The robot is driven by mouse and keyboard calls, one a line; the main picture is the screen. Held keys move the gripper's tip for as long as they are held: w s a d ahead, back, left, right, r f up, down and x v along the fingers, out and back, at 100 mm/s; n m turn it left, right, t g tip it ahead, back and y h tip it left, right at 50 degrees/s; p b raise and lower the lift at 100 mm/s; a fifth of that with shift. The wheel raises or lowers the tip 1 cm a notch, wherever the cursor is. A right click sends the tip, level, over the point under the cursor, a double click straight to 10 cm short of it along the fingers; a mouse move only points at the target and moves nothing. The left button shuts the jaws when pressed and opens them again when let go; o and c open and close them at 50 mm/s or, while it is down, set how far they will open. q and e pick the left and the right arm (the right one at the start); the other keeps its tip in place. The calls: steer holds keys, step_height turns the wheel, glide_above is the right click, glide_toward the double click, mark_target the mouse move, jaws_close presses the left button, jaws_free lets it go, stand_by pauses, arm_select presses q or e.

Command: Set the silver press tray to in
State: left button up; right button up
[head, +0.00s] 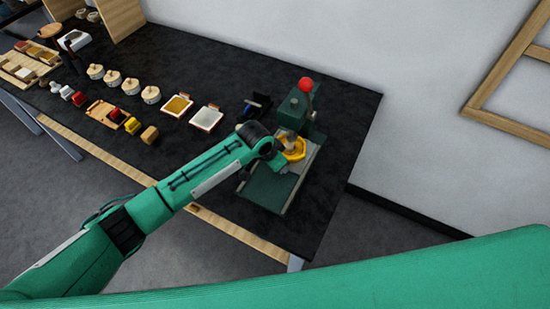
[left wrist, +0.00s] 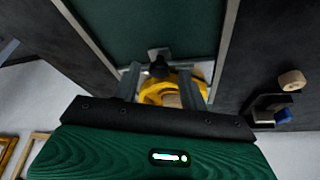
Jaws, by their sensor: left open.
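The press (head: 297,108) is a dark green upright with a red knob (head: 306,85), standing at the right end of the black table. A yellow ring-shaped part (head: 293,149) sits low in front of it. Below lies a flat green base (head: 266,190) with silver-grey edging; in the left wrist view silver rails (left wrist: 231,40) flank it. I cannot clearly tell the silver tray from this edging, or how far in it is. My left gripper (left wrist: 172,72) is open over the base, its fingers either side of the yellow part (left wrist: 158,90) in view; contact is unclear.
A dark holder with a blue piece (head: 257,104) stands left of the press. Two square framed trays (head: 207,118), several round pale pots (head: 151,94) and small blocks lie further left. A wall runs behind the table. The table's right edge is close to the press.

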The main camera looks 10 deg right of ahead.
arm_select(q)
steer(key=b+v, duration=0.3)
steer(key=v, duration=1)
steer(key=shift+r, duration=0.35)
